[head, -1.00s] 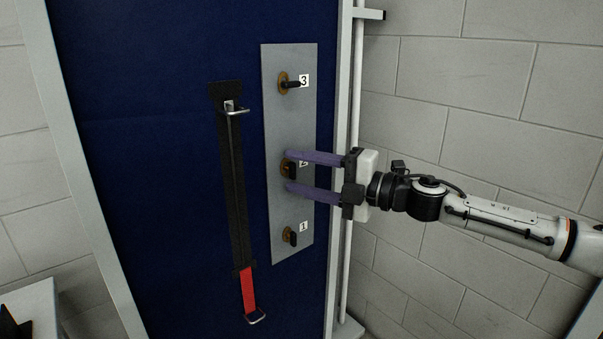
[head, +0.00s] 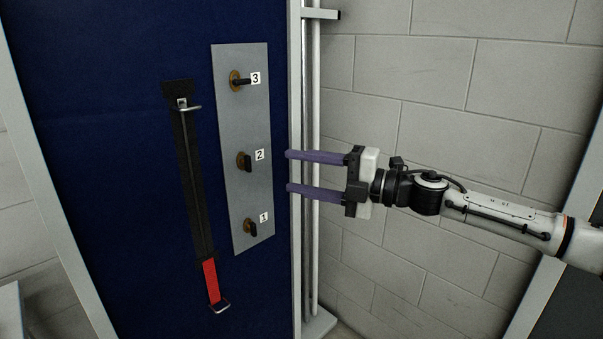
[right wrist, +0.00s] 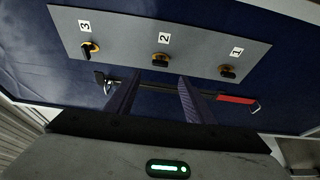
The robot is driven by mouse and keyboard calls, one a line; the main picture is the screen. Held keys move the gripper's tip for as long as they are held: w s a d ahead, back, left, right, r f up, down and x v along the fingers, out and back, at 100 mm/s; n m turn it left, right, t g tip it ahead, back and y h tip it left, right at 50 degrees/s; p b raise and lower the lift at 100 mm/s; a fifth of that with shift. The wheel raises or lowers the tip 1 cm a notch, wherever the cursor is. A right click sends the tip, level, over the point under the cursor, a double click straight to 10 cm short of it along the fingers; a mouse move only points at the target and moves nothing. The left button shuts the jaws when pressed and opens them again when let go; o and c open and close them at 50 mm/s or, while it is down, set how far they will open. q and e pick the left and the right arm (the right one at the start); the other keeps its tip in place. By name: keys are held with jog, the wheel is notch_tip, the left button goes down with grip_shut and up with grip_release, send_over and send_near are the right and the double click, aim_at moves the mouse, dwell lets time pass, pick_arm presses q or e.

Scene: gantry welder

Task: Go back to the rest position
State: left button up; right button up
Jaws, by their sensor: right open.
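My right gripper (head: 288,171) is open and empty, its two purple fingers pointing left. In the head view it is to the right of the grey plate, in front of the blue panel's right edge. The grey plate (head: 232,120) carries three knobs: knob 3 (head: 239,82) at the top with its handle sideways, knob 2 (head: 245,161) in the middle and knob 1 (head: 250,228) below, both with handles roughly upright. The plate also shows in the right wrist view (right wrist: 200,48), beyond the open fingers (right wrist: 160,100). My left gripper is not in view.
A black strap with a red end (head: 210,281) and metal loops hangs on the blue panel (head: 110,140), left of the plate. A light frame post and pipes (head: 311,230) stand at the panel's right edge. A block wall (head: 450,100) is behind my right arm.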

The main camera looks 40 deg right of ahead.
jog(key=shift+f, duration=0.1)
jog(key=s+a+f+m+h, duration=0.3)
jog(key=f+m, duration=0.3)
jog(key=f, duration=0.8)
jog(key=s+a+f+m+h, duration=0.25)
jog(key=f+m, duration=0.35)
jog(key=f, duration=0.7)
jog(key=s+a+f+m+g+h, duration=0.1)
jog(key=s+a+f+m+g, duration=0.2)
jog(key=s+f, duration=0.7)
jog(key=s+a+f+m+g, duration=0.3)
jog(key=s+a+f+m, duration=0.4)
jog(key=s+a+f, duration=0.3)
jog(key=s+a, duration=0.1)
jog(key=s, duration=0.1)
jog(key=shift+s+m+g+h, duration=0.3)
jog(key=shift+g+h, duration=0.05)
jog(key=shift+g, duration=0.05)
jog(key=shift+f, duration=0.1)
